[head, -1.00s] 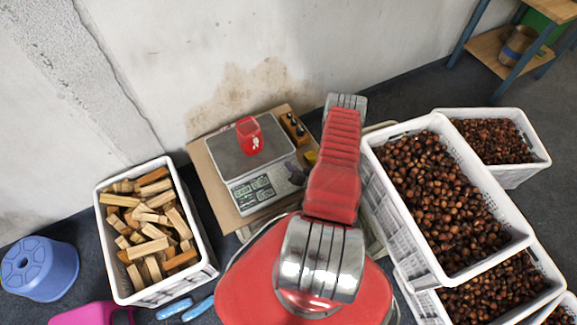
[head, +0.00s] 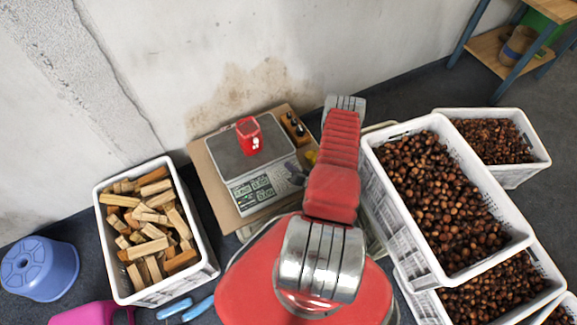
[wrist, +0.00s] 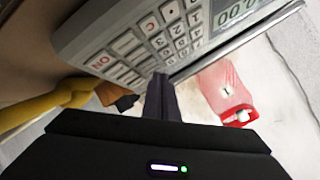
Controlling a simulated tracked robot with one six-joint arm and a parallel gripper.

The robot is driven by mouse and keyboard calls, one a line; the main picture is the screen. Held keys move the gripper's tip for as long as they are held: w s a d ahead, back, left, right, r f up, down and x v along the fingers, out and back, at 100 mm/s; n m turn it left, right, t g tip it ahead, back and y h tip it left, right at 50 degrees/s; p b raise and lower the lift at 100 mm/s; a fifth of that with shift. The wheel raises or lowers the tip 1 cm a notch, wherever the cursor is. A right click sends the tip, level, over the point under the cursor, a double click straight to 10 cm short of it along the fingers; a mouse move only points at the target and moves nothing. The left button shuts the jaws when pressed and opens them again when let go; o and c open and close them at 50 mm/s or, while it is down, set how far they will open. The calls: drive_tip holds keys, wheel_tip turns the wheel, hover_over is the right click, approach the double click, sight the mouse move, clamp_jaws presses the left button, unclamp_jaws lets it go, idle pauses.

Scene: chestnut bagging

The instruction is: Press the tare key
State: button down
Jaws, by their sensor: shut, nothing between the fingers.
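The grey scale (head: 240,160) stands on a brown board, with its display and keypad on the near side. A red bag or cup (head: 249,136) with a white mark is on its pan; it also shows in the wrist view (wrist: 226,92). In the wrist view the scale's keypad (wrist: 150,45) has several white keys, one marked C; I cannot tell which one is the tare key. My gripper (wrist: 162,82) is shut and empty, its dark fingertips close to the keypad; contact cannot be told. In the head view my gripper (head: 296,174) is at the scale's right side.
A white crate of wood pieces (head: 101,225) stands left of the scale. White crates of chestnuts (head: 375,170) are at right. A wooden block (head: 287,113) with dark knobs sits behind the scale's right side. A yellow object (wrist: 50,105) lies beside the scale.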

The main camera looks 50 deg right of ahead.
drive_tip(key=shift+s+a+r, duration=0.1)
drive_tip(key=shift+s+r, duration=0.1)
drive_tip(key=shift+r, duration=0.5)
drive_tip(key=shift+r, duration=0.1)
drive_tip(key=r, duration=0.1)
drive_tip(key=s+r, duration=0.1)
drive_tip(key=r, duration=0.2)
drive_tip(key=shift+s+a+r, duration=0.25)
drive_tip(key=shift+s+r, duration=0.05)
idle(0.4)
idle(1.6)
